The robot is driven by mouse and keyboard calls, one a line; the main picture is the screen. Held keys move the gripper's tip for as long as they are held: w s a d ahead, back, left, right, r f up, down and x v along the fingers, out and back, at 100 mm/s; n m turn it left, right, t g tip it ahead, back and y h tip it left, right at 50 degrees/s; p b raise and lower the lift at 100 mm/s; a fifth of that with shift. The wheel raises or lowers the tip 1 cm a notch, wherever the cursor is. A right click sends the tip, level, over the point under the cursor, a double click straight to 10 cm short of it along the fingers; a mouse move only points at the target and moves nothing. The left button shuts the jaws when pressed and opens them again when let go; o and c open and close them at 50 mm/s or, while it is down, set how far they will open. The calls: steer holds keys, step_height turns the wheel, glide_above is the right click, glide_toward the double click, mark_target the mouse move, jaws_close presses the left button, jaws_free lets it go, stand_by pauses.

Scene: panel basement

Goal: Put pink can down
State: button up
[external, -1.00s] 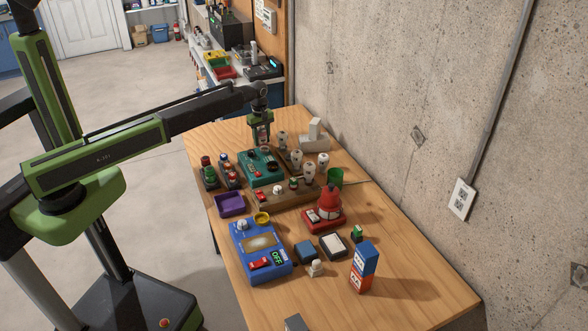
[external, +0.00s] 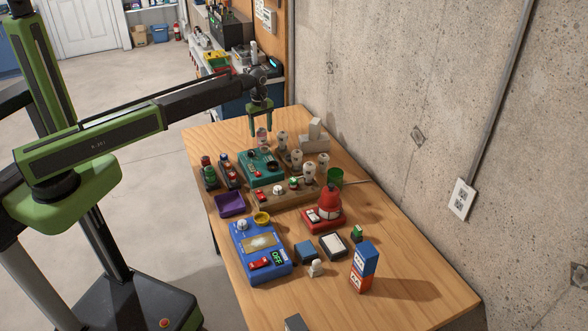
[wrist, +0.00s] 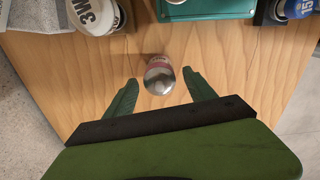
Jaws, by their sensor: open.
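The pink can (external: 262,137) stands at the far end of the wooden table, behind the teal device. In the wrist view the can (wrist: 159,74) is upright on bare wood, showing its shiny metal top and a pinkish side. My gripper (external: 261,130) is above the can with its fingers spread. In the wrist view the gripper (wrist: 160,82) has one green finger on each side of the can, with a gap on both sides. Nothing is held.
The teal device (external: 260,165) is close to the can, with lamp-like bulbs (external: 282,140) to its right. A white item marked 3M (wrist: 97,14) is at the wrist view's upper left. A concrete wall (external: 420,100) bounds the right.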

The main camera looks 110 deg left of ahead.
step_height(320, 180, up, 7)
steer(key=p, duration=0.5)
steer(key=shift+r, duration=0.1)
steer(key=w+d+m, duration=0.2)
steer(key=w+d, duration=0.2)
steer(key=d, duration=0.3)
steer(key=w+d+m, duration=0.3)
steer(key=w+d, duration=0.2)
steer(key=d, duration=0.2)
steer(key=w+d+m, duration=0.3)
steer(key=w+d, duration=0.2)
steer(key=d, duration=0.2)
steer(key=shift+d, duration=0.35)
steer(key=w+d+m, duration=0.3)
steer(key=d, duration=0.6)
steer(key=w+d+m, duration=0.2)
steer(key=d+m, duration=0.2)
steer(key=d, duration=0.5)
steer(key=s+d+m, duration=0.2)
steer(key=d+m, duration=0.5)
steer(key=d, duration=0.9)
steer(key=s+d+m, duration=0.2)
steer(key=d+m, duration=0.4)
steer(key=d, duration=1.1)
steer(key=shift+s+m, duration=0.15)
steer(key=shift+m, duration=0.25)
steer(key=shift+a+f, duration=0.1)
steer(key=shift+f, duration=0.1)
